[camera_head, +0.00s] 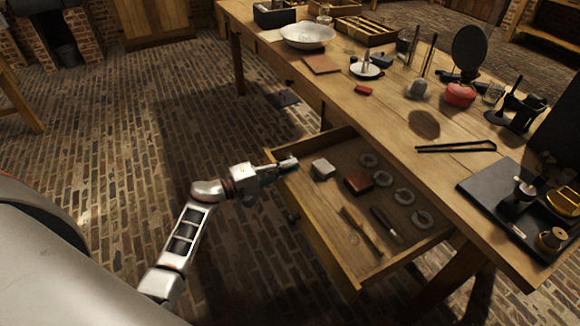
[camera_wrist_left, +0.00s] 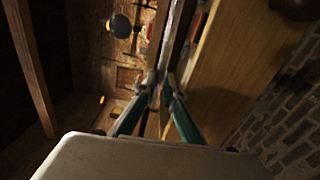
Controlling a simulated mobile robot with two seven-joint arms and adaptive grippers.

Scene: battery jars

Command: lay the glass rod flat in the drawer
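The drawer (camera_head: 330,262) stands pulled out below the bench top. My left gripper (camera_head: 292,162) is at the drawer's far left corner, close to its rim. In the left wrist view its two green fingers (camera_wrist_left: 162,84) point ahead with a narrow gap between the tips, and a wooden edge runs behind them. I cannot tell whether they grip anything. The glass rod is not clearly identifiable. My right gripper is not in view.
The drawer holds a pale box (camera_head: 323,168), a reddish-brown box (camera_head: 358,182), several grey rings (camera_head: 404,196) and two handled tools (camera_head: 361,230). Black tongs (camera_head: 456,147) and a dark tray (camera_head: 480,190) lie on the bench (camera_head: 350,120). Bare drawer floor shows between the items.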

